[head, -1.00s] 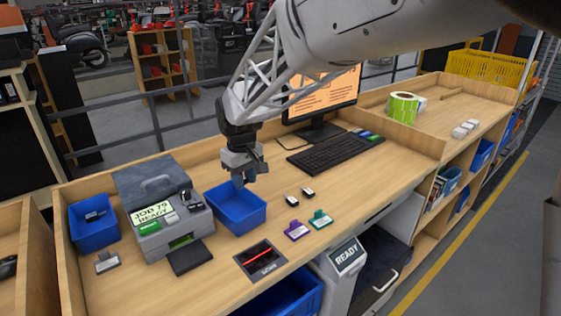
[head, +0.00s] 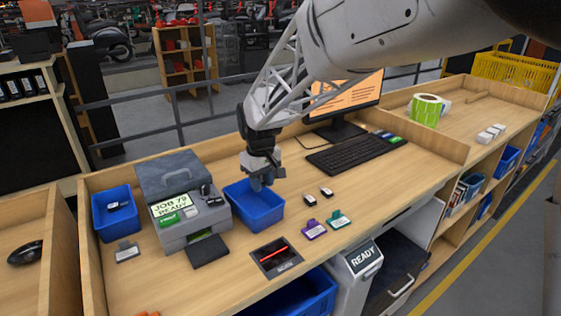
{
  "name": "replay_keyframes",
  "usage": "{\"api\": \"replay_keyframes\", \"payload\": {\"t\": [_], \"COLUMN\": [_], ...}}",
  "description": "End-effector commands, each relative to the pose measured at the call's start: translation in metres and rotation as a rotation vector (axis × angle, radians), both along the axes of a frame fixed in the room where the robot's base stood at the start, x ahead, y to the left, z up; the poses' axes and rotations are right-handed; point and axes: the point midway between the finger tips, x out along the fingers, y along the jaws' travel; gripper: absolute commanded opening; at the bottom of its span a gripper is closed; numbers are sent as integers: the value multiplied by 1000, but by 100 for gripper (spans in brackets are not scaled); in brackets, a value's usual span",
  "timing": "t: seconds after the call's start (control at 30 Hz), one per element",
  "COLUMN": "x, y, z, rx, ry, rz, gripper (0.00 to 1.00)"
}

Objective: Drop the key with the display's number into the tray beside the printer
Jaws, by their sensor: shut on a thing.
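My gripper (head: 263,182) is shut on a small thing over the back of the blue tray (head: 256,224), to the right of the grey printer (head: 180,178). I cannot make out the held thing or any number on it. The printer's display (head: 171,204) reads "JOB 79 READY". Two small black-and-white pieces (head: 310,200), possibly keys, lie on the desk right of the tray. A purple tag (head: 314,230) and a teal tag (head: 338,219) lie in front of them. Their lettering is too small to read.
A dark scanner plate (head: 277,258) with a red line is at the front edge. The keyboard (head: 358,152) and monitor (head: 352,100) are at right.

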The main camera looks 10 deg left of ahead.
Motion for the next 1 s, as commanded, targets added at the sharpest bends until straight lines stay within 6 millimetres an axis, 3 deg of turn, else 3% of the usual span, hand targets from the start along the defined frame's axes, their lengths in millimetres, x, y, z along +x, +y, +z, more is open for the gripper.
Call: {"api": "replay_keyframes", "payload": {"t": [0.4, 0.83, 0.87, 1.0], "x": [0, 0, 0, 0], "y": [0, 0, 0, 0], "z": [-31, -35, -35, -35], "rx": [0, 0, 0, 0], "ry": [0, 0, 0, 0], "rz": [0, 0, 0, 0], "gripper": [8, 8, 34, 55]}}
